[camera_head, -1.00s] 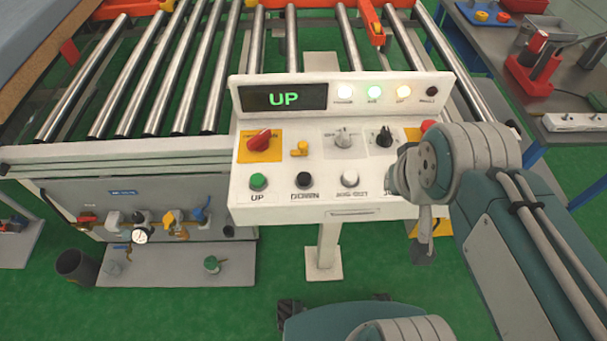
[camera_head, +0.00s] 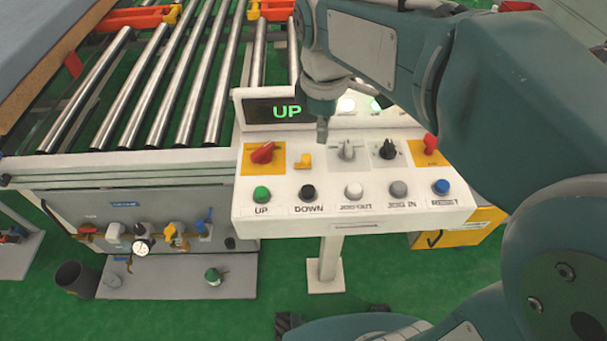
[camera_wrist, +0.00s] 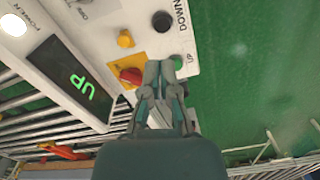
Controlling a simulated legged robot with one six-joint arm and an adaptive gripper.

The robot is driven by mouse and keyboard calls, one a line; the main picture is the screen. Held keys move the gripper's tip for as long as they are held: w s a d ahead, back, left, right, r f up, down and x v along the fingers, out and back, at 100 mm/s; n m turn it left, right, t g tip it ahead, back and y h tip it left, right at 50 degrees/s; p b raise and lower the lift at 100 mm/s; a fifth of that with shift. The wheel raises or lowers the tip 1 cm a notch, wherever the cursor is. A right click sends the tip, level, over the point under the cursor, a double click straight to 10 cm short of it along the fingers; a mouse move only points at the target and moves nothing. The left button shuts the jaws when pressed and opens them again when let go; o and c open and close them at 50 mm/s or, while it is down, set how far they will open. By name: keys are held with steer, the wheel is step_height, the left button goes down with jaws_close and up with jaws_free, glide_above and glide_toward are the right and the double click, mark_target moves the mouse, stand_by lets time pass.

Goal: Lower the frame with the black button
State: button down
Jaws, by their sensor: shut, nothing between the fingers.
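The black button (camera_head: 308,192), labelled DOWN, stands on the white control panel (camera_head: 346,222) between the green UP button (camera_head: 261,195) and a white button (camera_head: 353,190). It also shows in the wrist view (camera_wrist: 161,20), near the top edge. My gripper (camera_head: 322,138) points down above the upper part of the panel, with its fingers together and empty. In the wrist view its fingertips (camera_wrist: 166,68) overlap the red knob and green button. I see no contact with the black button. The display (camera_head: 287,110) reads UP in green.
Close around the black button are a yellow switch (camera_head: 303,161), a red knob (camera_head: 263,152) and other knobs and buttons. Metal rollers (camera_head: 190,75) lie behind the panel. My arm covers much of the right side.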

mark_target(307, 188)
steer(key=w+a+n, duration=0.1)
steer(key=w+a+f+n+g, duration=0.1)
steer(key=a+n, duration=0.1)
steer(key=shift+w+a+h, duration=0.2)
steer(key=shift+w+h, duration=0.05)
steer(key=shift+h, duration=0.05)
steer(key=shift+f, duration=0.1)
steer(key=f, duration=0.4)
steer(key=s+f, duration=0.1)
steer(key=f, duration=0.9)
steer(key=shift+s+d, duration=0.35)
steer(key=shift+d, duration=0.05)
